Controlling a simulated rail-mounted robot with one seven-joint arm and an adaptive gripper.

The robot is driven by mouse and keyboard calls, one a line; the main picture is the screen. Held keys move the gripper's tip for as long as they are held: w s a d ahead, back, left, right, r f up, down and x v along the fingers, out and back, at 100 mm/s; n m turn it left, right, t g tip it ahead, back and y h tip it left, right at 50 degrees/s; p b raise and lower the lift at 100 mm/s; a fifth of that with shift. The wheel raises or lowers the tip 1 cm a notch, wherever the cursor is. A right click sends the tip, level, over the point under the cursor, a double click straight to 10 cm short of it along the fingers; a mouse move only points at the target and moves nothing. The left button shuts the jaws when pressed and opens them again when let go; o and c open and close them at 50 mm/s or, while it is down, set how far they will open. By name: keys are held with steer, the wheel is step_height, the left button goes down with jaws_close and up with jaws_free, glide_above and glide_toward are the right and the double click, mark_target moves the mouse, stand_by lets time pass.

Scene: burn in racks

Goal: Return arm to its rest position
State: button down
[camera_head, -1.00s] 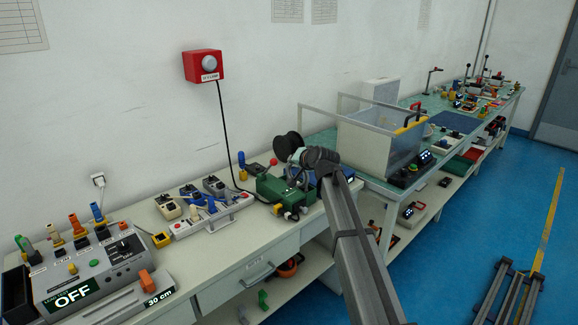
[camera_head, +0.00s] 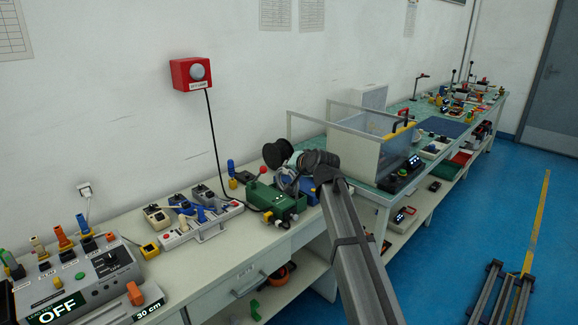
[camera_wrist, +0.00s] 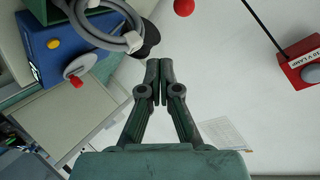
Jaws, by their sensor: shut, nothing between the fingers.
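My gripper (camera_wrist: 160,82) shows in the wrist view with its two dark fingers together and nothing between them. Behind it are the white wall and part of the bench area. In the head view my arm reaches up from the lower right over the front of the bench. Its end is near the green device (camera_head: 276,202) and the black spool (camera_head: 278,152). The gripper's fingers cannot be made out in the head view.
A red wall lamp box (camera_head: 190,73) hangs above the bench (camera_head: 215,258). A clear-walled enclosure (camera_head: 365,150) stands right of the arm's end.

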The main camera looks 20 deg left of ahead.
stand_by(0.3)
steer(key=s+d+f+n+g+h, duration=0.1)
steer(key=s+d+f+g+h, duration=0.15)
steer(key=s+d+f, duration=0.95)
steer(key=s+d+f+g+h+p, duration=0.1)
steer(key=s+d+f+g+h, duration=0.25)
steer(key=f, duration=1.35)
steer(key=s+d+f+n+g+h, duration=0.1)
steer(key=s+d+f+g, duration=0.1)
steer(key=s+d+f, duration=0.85)
steer(key=s+d+f+g+h+p, duration=0.1)
steer(key=s+d+f+g, duration=0.1)
steer(key=s+d+f, duration=0.5)
steer(key=s+d+f+g+h, duration=0.1)
steer(key=s+d+f+g, duration=0.1)
steer(key=s+d+f, duration=0.5)
steer(key=s+d+f+m+g, duration=0.1)
steer(key=s+d+f+g, duration=0.1)
steer(key=s, duration=1)
steer(key=s+d+f+m+g+p, duration=0.1)
steer(key=s+d+f+g, duration=0.1)
steer(key=s, duration=1)
step_height(320, 180, down, 3)
steer(key=shift+d+r+p, duration=0.2)
steer(key=shift+d+p, duration=0.1)
steer(key=shift+d, duration=0.55)
